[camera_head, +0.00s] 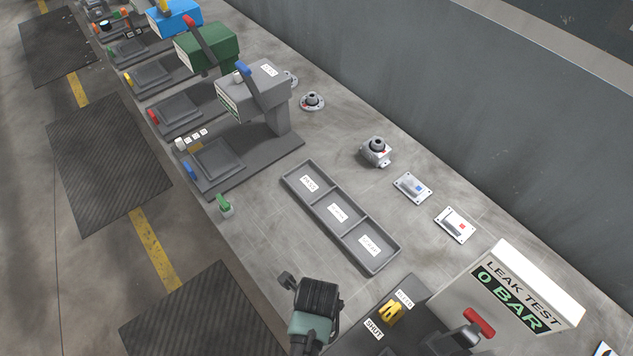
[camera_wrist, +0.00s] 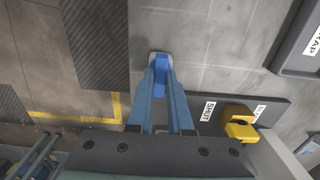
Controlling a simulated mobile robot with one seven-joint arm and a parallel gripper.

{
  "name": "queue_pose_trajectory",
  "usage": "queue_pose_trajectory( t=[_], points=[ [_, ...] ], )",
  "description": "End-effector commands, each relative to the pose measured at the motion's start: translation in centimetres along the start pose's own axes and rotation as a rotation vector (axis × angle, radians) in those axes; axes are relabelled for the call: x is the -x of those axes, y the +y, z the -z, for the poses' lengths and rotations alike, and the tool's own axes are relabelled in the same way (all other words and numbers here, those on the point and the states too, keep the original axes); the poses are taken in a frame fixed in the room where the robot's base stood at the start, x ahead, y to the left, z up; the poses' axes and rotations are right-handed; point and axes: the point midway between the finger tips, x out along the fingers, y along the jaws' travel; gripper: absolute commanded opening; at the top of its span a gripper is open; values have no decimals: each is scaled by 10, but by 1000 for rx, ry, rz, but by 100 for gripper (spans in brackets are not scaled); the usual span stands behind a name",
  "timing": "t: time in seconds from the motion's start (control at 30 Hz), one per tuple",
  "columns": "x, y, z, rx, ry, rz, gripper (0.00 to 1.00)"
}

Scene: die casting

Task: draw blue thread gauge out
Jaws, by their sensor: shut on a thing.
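The blue thread gauge (camera_wrist: 161,76) shows in the wrist view as a small blue handle just ahead of my fingers. My gripper (camera_wrist: 160,83) is shut on it, with the two fingers converging on its near end. A small pale grey block (camera_wrist: 158,56) sits right at the gauge's far end. The gauge's threaded part does not show, and I cannot tell whether it is inside the block. In the head view my wrist stands over the bench's front edge and hides the gauge.
A yellow handle (camera_head: 392,311) on a plate labelled SHUT lies close to the right of my wrist, beside the leak test box (camera_head: 513,287). A three-compartment tray (camera_head: 383,268) lies behind. A green-handled gauge (camera_head: 224,204) stands farther along the bench edge.

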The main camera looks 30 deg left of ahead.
Motion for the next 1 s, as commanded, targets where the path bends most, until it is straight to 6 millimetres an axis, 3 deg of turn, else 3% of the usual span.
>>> queue_pose_trajectory(
  t=[1.0],
  points=[
    [10,0,0,0,0,1,0]
  ],
)
